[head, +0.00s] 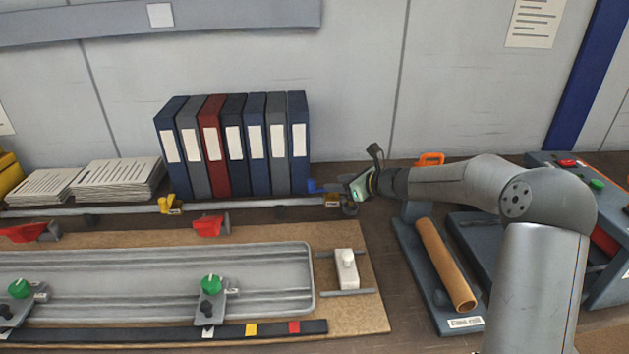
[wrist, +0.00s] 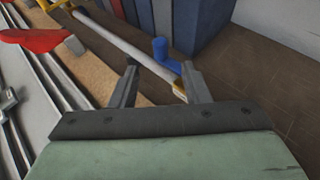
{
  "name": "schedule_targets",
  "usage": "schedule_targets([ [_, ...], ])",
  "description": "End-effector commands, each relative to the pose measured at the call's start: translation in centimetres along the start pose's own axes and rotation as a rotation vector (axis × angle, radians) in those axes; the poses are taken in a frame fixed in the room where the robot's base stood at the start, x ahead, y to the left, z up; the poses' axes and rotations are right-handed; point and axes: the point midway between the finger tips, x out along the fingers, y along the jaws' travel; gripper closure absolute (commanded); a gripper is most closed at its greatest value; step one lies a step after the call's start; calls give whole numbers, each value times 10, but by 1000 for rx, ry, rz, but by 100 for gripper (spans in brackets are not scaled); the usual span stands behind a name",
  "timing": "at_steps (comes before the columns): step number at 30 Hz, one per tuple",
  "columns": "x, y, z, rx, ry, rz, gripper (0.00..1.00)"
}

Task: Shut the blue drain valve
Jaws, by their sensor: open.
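The blue drain valve has a short blue handle (head: 316,186) near the right end of a grey pipe (head: 250,205), in front of the last blue binder. In the wrist view the blue handle (wrist: 161,50) has an upturned end and sits just beyond and between my fingertips. A brass valve body (head: 332,199) is on the pipe there; part of it shows in the wrist view (wrist: 180,88) beside my right finger. My gripper (head: 351,190) is open and empty, just right of the handle. In the wrist view my gripper (wrist: 159,66) straddles the pipe's end; contact cannot be told.
A yellow valve (head: 169,204) is further left on the pipe. A row of binders (head: 235,145) stands close behind. A board with red clamps (head: 209,226) and a metal tray (head: 130,285) lies in front. A cardboard tube (head: 445,265) lies in a holder at right.

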Motion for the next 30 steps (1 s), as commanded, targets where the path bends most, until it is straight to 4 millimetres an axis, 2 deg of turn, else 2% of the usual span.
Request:
schedule_targets([
  [3,28,2,2,0,-1,5,57],
  [9,70,1,2,-1,0,3,57],
  [15,100,1,1,-1,0,2,57],
  [21,111,0,1,-3,0,0,57],
  [29,112,0,0,-3,0,0,57],
  [30,112,0,0,-3,0,0,69],
])
